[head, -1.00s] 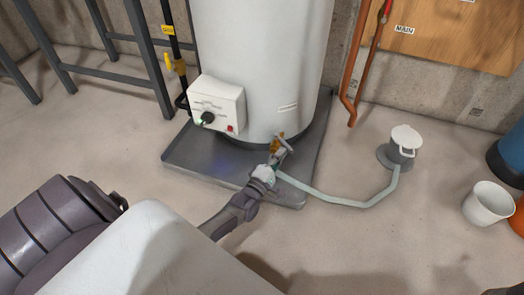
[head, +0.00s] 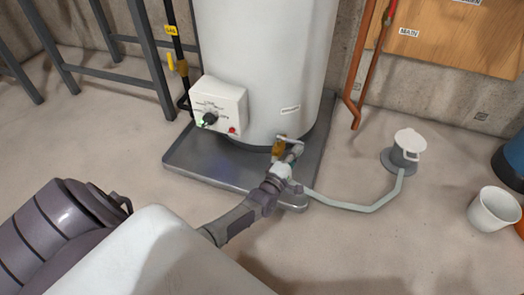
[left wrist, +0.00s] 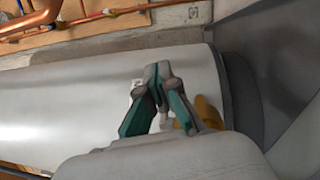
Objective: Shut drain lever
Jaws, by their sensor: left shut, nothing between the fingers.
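The white tank (head: 262,75) stands on a grey drain pan, with the brass drain valve (head: 279,147) low on its front. A small grey lever (head: 288,138) shows at the top of the valve, reaching right. My left gripper (head: 296,152) is shut and empty, just right of the valve, with its tips close to the lever. I cannot tell whether they touch. In the left wrist view its teal-padded fingers (left wrist: 158,75) meet at the tips, beside the brass valve (left wrist: 208,112). The lever is not clear there. My right gripper is out of view.
A pale hose (head: 345,206) runs from near the valve to a floor drain (head: 404,152). The control box (head: 218,105) is left of the valve. A white bucket (head: 493,209) stands at right. The pan rim (head: 215,182) lies under my left arm.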

